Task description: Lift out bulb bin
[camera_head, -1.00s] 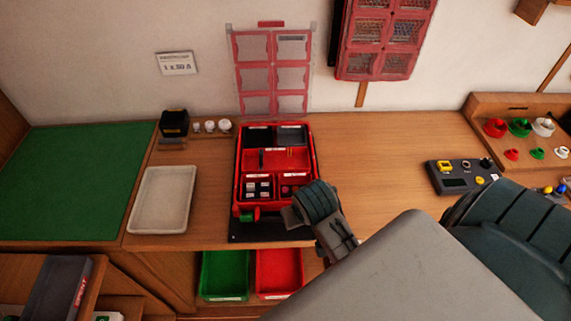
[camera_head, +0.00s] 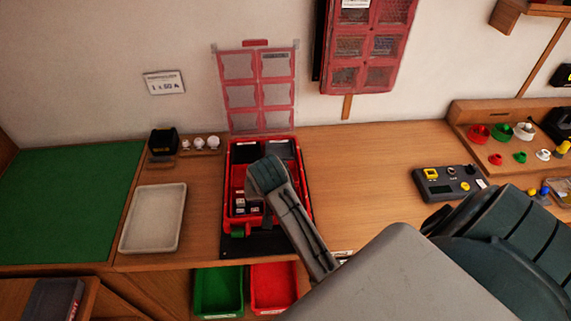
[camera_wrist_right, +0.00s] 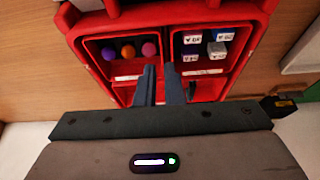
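A red case (camera_head: 231,172) stands open on the bench in the head view; its red rim (camera_wrist_right: 170,13) also crosses the top of the right wrist view. In that wrist view the bulb bin (camera_wrist_right: 120,68) is the left one and holds purple, orange and pink round pieces. In the head view my right arm hides it. My right gripper (camera_wrist_right: 161,72) points down at the case, beside the bulb bin's right wall. Its two fingers are a little apart, with a narrow gap showing the red dividing wall; contact is unclear. My left gripper is in no view.
A bin of labelled cubes (camera_wrist_right: 205,68) adjoins the bulb bin. A pale tray (camera_head: 126,232) and green mat (camera_head: 60,205) lie left of the case. Green (camera_head: 218,292) and red (camera_head: 273,287) bins sit below the bench edge.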

